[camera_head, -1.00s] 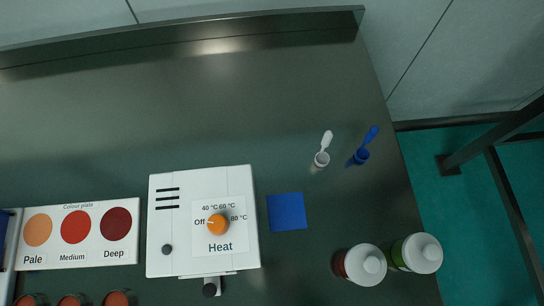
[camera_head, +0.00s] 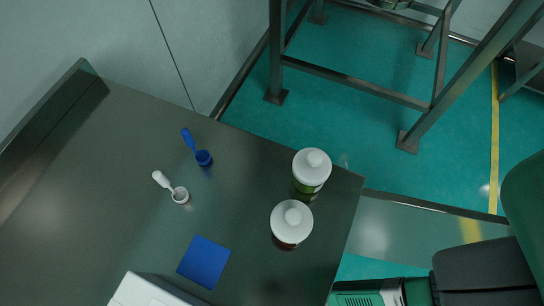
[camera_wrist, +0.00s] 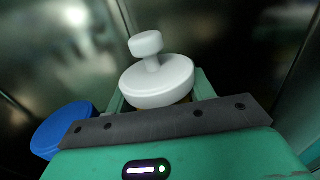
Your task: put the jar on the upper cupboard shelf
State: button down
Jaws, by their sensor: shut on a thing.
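The jar in the wrist view has a white round lid (camera_wrist: 158,82) with a white knob on top. A thin strip of its amber-brown body shows under the lid. My gripper (camera_wrist: 158,98) is shut on this jar, with its green fingers on either side of it. Most of the jar's body is hidden behind my gripper. My gripper is not visible in the head view. I cannot make out the cupboard or its upper shelf in either view.
In the head view, two other white-lidded jars, one green-labelled (camera_head: 309,187) and one dark (camera_head: 291,240), stand near the table (camera_head: 130,160) edge. A blue round thing (camera_wrist: 62,132) is beside my gripper.

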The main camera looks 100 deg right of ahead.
jog(key=shift+f+b, duration=0.95)
jog(key=shift+f, duration=0.8)
jog(key=shift+f, duration=0.2)
jog(key=c, duration=0.6)
grip_release()
jog(key=shift+o, duration=0.2)
jog(key=shift+r, duration=0.1)
jog(key=shift+r, duration=0.2)
jog(key=p+v, duration=0.1)
jog(key=v, duration=1.1)
jog(key=shift+f, duration=0.2)
